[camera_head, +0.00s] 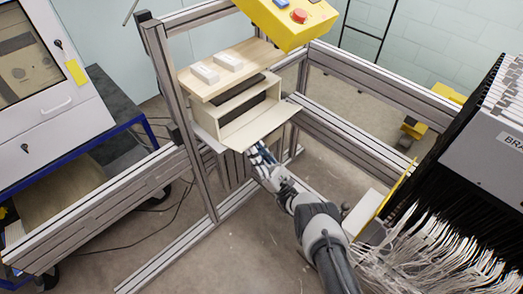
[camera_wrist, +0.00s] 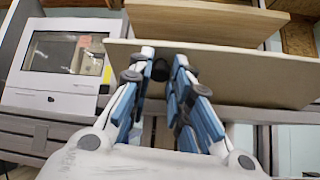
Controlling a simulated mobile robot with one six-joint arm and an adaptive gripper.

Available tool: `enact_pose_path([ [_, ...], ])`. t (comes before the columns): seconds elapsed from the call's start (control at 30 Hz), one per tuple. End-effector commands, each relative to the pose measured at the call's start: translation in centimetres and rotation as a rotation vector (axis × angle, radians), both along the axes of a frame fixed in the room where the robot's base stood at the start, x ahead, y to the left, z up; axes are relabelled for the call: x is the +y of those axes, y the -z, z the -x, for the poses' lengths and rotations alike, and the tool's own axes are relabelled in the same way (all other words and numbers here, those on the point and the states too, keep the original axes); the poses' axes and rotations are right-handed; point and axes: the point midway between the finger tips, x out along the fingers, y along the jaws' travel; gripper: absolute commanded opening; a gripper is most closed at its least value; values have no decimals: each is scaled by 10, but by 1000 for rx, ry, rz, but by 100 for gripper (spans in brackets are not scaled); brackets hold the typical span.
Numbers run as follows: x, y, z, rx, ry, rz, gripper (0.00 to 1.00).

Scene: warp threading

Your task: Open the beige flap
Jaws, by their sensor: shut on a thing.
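The beige flap (camera_head: 262,126) is on the front of a wooden box (camera_head: 232,105) in the metal frame. It is swung down and out, lying close to level, and the box's inside shows behind it. In the wrist view the flap (camera_wrist: 245,80) spans the upper right as a broad pale panel. My gripper (camera_head: 254,154) is at the flap's front edge. In the wrist view, my gripper (camera_wrist: 161,66) has its blue-padded fingers shut around a dark round knob (camera_wrist: 160,71) on the flap. The fingers partly hide the knob.
A wooden shelf with two white blocks (camera_head: 216,68) sits above the box. A yellow control box (camera_head: 285,18) with a red button hangs over it. Metal posts (camera_head: 178,110) and rails surround the box. A machine with many white threads (camera_head: 430,250) stands at the right.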

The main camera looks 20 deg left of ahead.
Motion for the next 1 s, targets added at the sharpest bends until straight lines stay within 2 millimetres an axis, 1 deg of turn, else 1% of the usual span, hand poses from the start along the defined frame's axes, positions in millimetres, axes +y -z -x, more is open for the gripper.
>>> enact_pose_path([
  [0.03, 0, 4, -2, 2, 8, -3, 0],
  [0.13, -1, 5, -2, -5, 9, -22, 0],
  [0.8, -2, 5, 0, -15, 4, -49, 0],
  [0.83, -2, 5, 1, -15, 4, -49, 20],
  [1.0, -2, 4, 1, -17, 3, -49, 32],
])
